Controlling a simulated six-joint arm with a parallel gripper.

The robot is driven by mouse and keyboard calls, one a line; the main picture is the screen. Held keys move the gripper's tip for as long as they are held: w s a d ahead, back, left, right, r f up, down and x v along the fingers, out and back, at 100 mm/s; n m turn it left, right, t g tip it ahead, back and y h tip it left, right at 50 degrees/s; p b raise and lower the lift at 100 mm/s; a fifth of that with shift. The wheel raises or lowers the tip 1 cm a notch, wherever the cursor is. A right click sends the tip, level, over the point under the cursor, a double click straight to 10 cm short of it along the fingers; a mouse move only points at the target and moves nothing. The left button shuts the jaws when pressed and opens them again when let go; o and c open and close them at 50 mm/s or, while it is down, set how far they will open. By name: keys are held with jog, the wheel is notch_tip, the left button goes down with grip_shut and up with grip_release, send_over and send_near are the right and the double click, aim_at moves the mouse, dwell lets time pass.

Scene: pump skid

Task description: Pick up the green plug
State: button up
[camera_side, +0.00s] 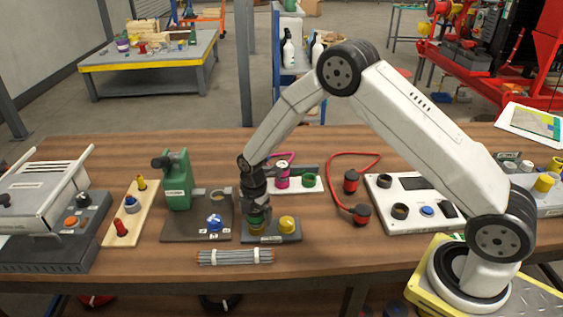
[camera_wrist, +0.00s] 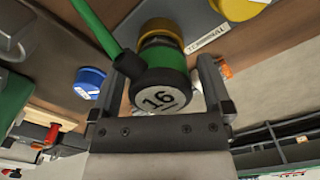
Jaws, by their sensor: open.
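The green plug (camera_wrist: 165,84) has a white end label reading 16 and a green cable running up and left in the wrist view. It appears to stand at a yellow socket ring (camera_wrist: 164,28) on a grey terminal base (camera_wrist: 205,22). My gripper (camera_wrist: 163,74) is open, with one finger on each side of the plug. In the side view, my gripper (camera_side: 257,214) points down over the left part of the grey base (camera_side: 272,239) and mostly hides the plug there. I cannot tell whether the fingers touch it.
A yellow cap (camera_side: 287,224) stands just right on the same base. A blue knob (camera_side: 215,223) and green pump (camera_side: 176,181) are to the left. A pink plug (camera_side: 282,177) and green ring (camera_side: 309,181) are behind. A bundle of rods (camera_side: 235,257) lies in front.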

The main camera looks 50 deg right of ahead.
grip_shut()
dwell(0.3)
jog(key=shift+r, duration=0.15)
jog(key=shift+w+r, duration=0.1)
jog(key=shift+r, duration=0.75)
jog(key=s+r, duration=1.1)
jog(key=s, duration=0.3)
jog(key=shift+d, duration=0.3)
jog(key=shift+s, duration=0.1)
